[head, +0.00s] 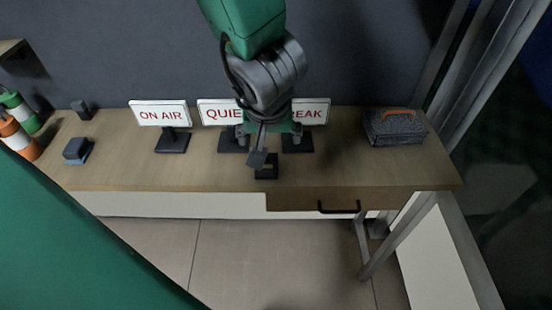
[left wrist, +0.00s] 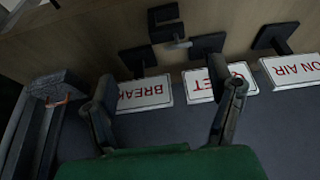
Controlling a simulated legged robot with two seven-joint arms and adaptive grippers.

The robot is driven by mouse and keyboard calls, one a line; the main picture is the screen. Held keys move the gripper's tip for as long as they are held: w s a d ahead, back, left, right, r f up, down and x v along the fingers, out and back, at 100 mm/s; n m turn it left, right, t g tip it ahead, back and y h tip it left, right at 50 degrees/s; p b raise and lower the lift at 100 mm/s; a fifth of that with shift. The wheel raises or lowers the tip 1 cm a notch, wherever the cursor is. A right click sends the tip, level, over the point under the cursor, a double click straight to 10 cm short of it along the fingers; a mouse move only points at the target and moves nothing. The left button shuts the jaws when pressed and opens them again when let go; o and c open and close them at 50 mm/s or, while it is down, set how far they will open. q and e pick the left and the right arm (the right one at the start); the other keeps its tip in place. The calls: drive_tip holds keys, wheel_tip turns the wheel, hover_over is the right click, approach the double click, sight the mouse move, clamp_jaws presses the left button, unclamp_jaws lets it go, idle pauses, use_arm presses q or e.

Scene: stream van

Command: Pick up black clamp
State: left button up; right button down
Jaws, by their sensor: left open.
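The black clamp (head: 266,171) stands near the front edge of the wooden desk, just above the drawer. In the left wrist view the clamp (left wrist: 168,31) shows at the top middle, beyond my fingertips and between their lines. My left gripper (head: 269,136) comes down from above, behind the clamp in the head view, and partly covers its surroundings. In the left wrist view my left gripper (left wrist: 168,88) has its two dark fingers spread wide with nothing between them. Clamp and fingers look apart. My right gripper is in neither view.
The ON AIR sign (head: 160,114), the QUIET sign (head: 218,112) and the BREAK sign (head: 314,112) stand along the back, on dark bases. A grey case with an orange handle (head: 395,131) is at right. The desk (head: 345,165) is clear right of the clamp.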

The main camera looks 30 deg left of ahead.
use_arm(q)
drive_tip(key=b, duration=0.3)
hover_over(269, 157)
drive_tip(key=s+d, duration=0.1)
drive_tip(key=s, duration=0.1)
wheel_tip(269, 157, down, 7)
drive_tip(key=shift+w+d+f, duration=0.1)
drive_tip(key=shift+w, duration=0.05)
drive_tip(key=f, duration=0.1)
drive_tip(key=a+f+b, duration=0.1)
drive_tip(key=f, duration=0.1)
drive_tip(key=f+b, duration=0.1)
drive_tip(key=shift+w+a+f, duration=0.25)
drive_tip(key=shift+a+f, duration=0.05)
drive_tip(key=shift+f, duration=0.1)
drive_tip(key=shift+w+a+f+b, duration=0.1)
drive_tip(key=shift+w+f+b, duration=0.1)
drive_tip(key=shift+f+b, duration=0.1)
drive_tip(key=shift+s+r, duration=0.1)
drive_tip(key=shift+r, duration=0.05)
drive_tip(key=shift+c, duration=0.8)
drive_tip(key=shift+d, duration=0.25)
drive_tip(key=c, duration=1.3)
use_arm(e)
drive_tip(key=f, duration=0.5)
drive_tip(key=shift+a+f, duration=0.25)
